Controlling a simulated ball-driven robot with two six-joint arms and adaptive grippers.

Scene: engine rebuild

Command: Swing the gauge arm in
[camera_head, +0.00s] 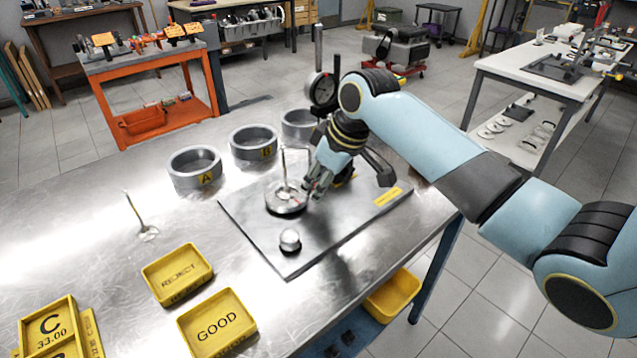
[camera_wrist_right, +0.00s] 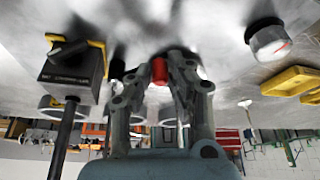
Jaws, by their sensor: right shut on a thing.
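My right gripper (camera_head: 315,184) is low over the dark steel plate (camera_head: 255,245) on the bench, beside a round silver disc (camera_head: 284,208) with a thin upright rod. In the right wrist view, my right gripper (camera_wrist_right: 160,82) is shut on a small red cylindrical piece (camera_wrist_right: 160,70). I cannot tell how this piece joins the gauge arm. My forearm and wrist hide much of the fixture. My left gripper is not in view.
Three grey rings, ring A (camera_head: 194,181), ring B (camera_head: 268,152) and another (camera_head: 298,124), stand behind the plate. Yellow REJECT (camera_head: 177,292) and GOOD (camera_head: 235,340) trays lie in front.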

